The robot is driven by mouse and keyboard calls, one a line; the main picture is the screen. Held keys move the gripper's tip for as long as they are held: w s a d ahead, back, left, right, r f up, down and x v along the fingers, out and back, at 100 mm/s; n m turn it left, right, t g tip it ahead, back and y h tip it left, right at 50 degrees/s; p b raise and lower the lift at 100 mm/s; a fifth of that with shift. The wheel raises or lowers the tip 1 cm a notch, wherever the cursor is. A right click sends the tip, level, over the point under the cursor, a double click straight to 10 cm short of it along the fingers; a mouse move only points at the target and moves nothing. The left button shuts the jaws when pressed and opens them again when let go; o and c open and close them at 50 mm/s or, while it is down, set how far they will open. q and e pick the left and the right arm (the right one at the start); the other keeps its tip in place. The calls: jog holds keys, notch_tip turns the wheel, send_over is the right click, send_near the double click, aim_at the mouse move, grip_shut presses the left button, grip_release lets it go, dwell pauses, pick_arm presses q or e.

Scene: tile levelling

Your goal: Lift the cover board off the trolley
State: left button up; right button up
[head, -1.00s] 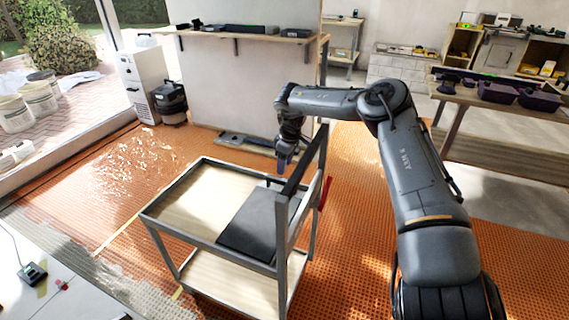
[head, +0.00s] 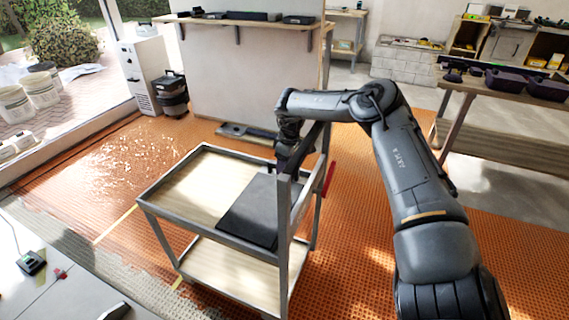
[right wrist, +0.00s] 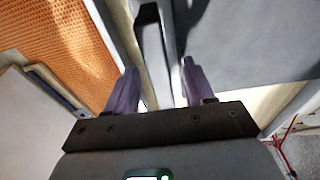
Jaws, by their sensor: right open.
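The cover board (head: 252,218) is a flat dark grey panel on the right part of the trolley's top tray. The grey metal trolley (head: 165,222) has pale wooden shelves. My right gripper (head: 285,168) is over the far edge of the board, beside the trolley's push-bar end, which partly hides it. The grey board surface (right wrist: 250,40) lies to the right there. I cannot tell whether the fingers touch anything. My left gripper is not in view.
The trolley stands on an orange mat (head: 370,262). A wall shelf (head: 240,20) and a black case (head: 171,92) are behind it. A workbench (head: 500,90) with dark bins is at the right. Open floor lies left of the trolley.

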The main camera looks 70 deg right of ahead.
grip_shut()
dwell(1.4)
